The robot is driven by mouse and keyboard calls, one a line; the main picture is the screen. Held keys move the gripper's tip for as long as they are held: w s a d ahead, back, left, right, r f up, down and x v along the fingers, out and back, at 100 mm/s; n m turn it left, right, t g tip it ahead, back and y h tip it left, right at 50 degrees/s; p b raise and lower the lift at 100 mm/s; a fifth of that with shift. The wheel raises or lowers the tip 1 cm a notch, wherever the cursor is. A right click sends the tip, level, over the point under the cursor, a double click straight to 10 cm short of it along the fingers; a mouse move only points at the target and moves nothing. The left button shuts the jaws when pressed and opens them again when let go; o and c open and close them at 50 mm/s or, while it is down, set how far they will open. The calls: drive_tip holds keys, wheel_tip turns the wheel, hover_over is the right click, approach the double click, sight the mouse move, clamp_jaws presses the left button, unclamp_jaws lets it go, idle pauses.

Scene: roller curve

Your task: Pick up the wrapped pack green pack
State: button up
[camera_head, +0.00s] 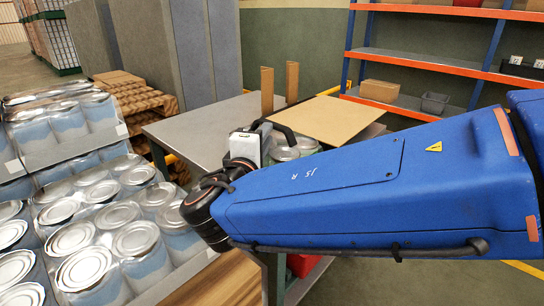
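A small part of a can pack (307,146) with silver lids and a greenish side shows on the grey table, just behind my arm. Most of it is hidden by my blue arm and my gripper. My gripper (282,132) is at the far end of the arm, beside and partly in front of this pack. Its white body and a curved black part show. Its fingertips are not clear, so I cannot tell whether it is open or touches the pack.
Wrapped packs of cans with blue labels (97,225) are stacked at the left. The grey table (190,127) has bare room at its left and holds a brown cardboard sheet (335,119) and two upright brown pieces (267,90). An orange and blue shelf (435,66) stands behind.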

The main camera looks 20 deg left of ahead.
drive_tip(key=shift+w+a, duration=0.2)
drive_tip(key=shift+w, duration=2.25)
clamp_jaws()
